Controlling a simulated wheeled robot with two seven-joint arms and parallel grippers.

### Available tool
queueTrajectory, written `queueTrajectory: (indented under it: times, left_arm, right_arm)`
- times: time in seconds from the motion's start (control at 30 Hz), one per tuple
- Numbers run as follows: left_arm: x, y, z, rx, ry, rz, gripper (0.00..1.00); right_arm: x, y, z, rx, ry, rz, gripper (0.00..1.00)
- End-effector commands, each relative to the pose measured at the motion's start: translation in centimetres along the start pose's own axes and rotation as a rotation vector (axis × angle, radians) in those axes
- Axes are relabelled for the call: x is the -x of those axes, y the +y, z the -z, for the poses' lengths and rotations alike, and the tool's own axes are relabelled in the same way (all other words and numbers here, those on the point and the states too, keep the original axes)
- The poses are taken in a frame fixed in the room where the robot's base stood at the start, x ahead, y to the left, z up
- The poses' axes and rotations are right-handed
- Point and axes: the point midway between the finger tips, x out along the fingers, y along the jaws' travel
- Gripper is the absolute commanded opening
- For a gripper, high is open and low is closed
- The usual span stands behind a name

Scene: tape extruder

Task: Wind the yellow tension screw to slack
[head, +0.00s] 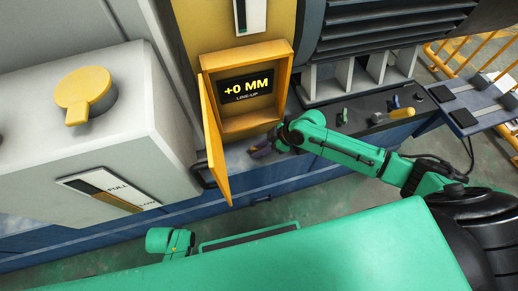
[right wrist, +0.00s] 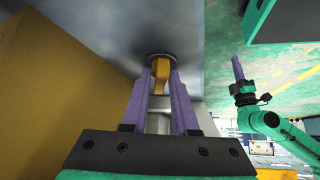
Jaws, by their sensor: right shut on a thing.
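The yellow tension screw (right wrist: 160,75) shows in the right wrist view as a small yellow grip on a dark round base against a grey metal face. My right gripper (right wrist: 160,80) has its two purple fingers shut on it, one on each side. In the head view, my right gripper (head: 268,147) is beside the open yellow display box, and the screw cannot be made out there. My left gripper (right wrist: 238,68) appears purple at the right of the right wrist view, away from the screw. Its finger gap cannot be seen.
A grey cabinet (head: 130,140) with a large yellow knob (head: 85,92) stands left. A yellow handle (head: 402,113) lies right.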

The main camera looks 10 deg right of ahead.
Motion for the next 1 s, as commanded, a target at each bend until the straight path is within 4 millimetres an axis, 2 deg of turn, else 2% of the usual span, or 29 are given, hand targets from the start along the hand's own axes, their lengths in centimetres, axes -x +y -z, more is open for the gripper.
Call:
queueTrajectory:
  times: [0.47,0.67,0.7,0.77,1.0]
  left_arm:
    - [0.0,0.0,0.0,0.001,0.001,0.000,0.00]
    - [-1.3,0.0,-0.2,0.000,0.000,0.001,0.00]
    - [-1.3,0.0,-0.2,0.000,0.000,0.001,0.00]
    - [-1.1,0.0,-0.1,0.000,0.000,0.001,0.00]
    - [-1.0,0.0,-0.1,0.000,0.000,0.000,0.00]
  right_arm:
    - [0.0,0.0,0.0,0.001,0.000,0.000,0.00]
    - [-0.2,0.1,-0.2,0.046,0.001,0.035,0.00]
    - [-0.1,0.1,-0.1,0.053,0.000,0.043,0.31]
    - [0.0,0.0,0.0,0.051,0.000,0.042,0.50]
    - [0.0,0.0,0.0,0.051,0.000,0.042,0.50]
